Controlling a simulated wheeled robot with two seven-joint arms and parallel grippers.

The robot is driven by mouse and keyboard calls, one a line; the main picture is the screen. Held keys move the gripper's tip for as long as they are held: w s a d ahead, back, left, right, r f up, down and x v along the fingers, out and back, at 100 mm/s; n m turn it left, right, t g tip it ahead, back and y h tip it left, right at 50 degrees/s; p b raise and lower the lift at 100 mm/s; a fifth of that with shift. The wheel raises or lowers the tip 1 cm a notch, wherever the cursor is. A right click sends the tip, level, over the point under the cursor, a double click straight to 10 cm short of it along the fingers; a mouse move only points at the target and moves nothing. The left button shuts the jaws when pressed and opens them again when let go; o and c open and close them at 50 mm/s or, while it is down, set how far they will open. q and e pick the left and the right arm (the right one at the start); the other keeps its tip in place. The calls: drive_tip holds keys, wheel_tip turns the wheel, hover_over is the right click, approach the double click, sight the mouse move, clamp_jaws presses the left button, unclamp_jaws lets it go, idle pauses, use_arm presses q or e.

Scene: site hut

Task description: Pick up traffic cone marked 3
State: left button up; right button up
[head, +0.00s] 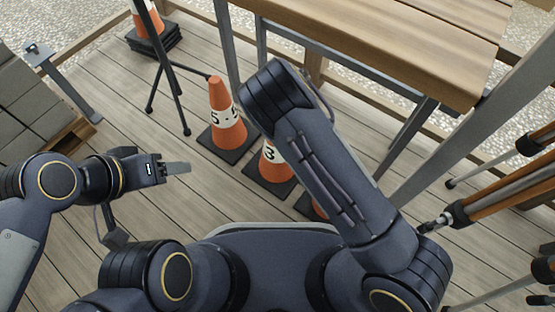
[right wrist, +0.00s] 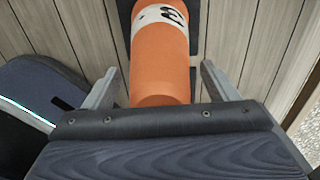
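The traffic cone marked 3 (head: 268,160) is orange with a white band and stands upright on a black base, in the middle of the head view, partly covered by my right arm. In the right wrist view, an orange cone (right wrist: 160,62) with a black 3 on its white band lies between the fingers of my right gripper (right wrist: 159,72). The fingers are open, one on each side, with gaps to the cone. The right gripper is hidden in the head view. My left gripper (head: 178,168) is far left of the cones, its fingers seen edge-on.
A cone marked 5 (head: 220,112) stands just behind cone 3. Another cone (head: 308,206) is mostly hidden under my right arm. A wooden bench (head: 390,45) is behind, tripod legs (head: 500,195) at right, a thin black stand (head: 178,95) and grey blocks (head: 30,95) at left.

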clamp_jaws()
drive_tip(key=shift+r, duration=0.15)
idle(0.4)
drive_tip(key=shift+r, duration=0.1)
